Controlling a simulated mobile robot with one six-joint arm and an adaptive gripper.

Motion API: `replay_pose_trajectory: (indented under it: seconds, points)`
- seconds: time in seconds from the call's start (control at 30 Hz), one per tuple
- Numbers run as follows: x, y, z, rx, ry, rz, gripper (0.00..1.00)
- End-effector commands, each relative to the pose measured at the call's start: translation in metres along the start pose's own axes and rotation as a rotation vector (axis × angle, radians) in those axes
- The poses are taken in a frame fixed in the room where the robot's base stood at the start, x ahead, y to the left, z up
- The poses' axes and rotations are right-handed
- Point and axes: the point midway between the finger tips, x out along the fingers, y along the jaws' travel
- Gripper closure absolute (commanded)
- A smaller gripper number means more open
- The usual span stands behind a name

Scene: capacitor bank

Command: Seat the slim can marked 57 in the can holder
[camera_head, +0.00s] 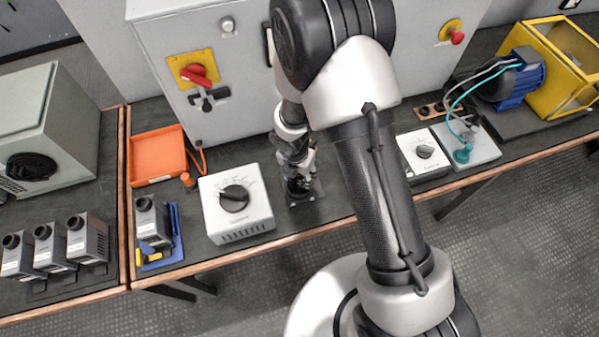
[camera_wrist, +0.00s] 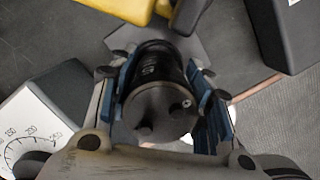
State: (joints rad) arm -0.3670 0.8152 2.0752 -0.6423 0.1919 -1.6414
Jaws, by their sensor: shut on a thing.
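In the wrist view a dark cylindrical can (camera_wrist: 158,100) with small terminals on its end sits between the blue-padded fingers of my gripper (camera_wrist: 165,78). The gripper is shut on it. I cannot read a number on the can. A grey plate (camera_wrist: 192,46), perhaps the base of the can holder, shows behind the can. My arm and gripper hide most of the can there. I cannot tell whether the can touches the base.
A white dial box (camera_head: 236,203) stands close left of my gripper. An orange tray (camera_head: 157,156) lies further left. A grey cabinet (camera_head: 215,75) rises behind. Another dial box (camera_head: 422,153) and a blue motor (camera_head: 518,80) stand to the right.

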Motion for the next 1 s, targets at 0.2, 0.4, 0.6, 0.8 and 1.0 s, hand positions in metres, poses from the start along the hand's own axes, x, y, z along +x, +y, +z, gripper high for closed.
replay_pose_trajectory:
  seconds: [0.2, 0.4, 0.6, 0.8, 1.0]
  points:
    - [0.000, 0.001, 0.000, 0.000, -0.001, 0.001, 0.90]
    - [0.003, 0.000, 0.000, 0.000, -0.001, 0.001, 0.90]
    - [0.008, 0.001, -0.001, 0.000, -0.001, 0.001, 0.90]
    - [0.013, 0.001, -0.002, 0.000, -0.001, 0.001, 0.90]
    - [0.018, 0.001, -0.002, 0.000, -0.001, 0.001, 0.90]
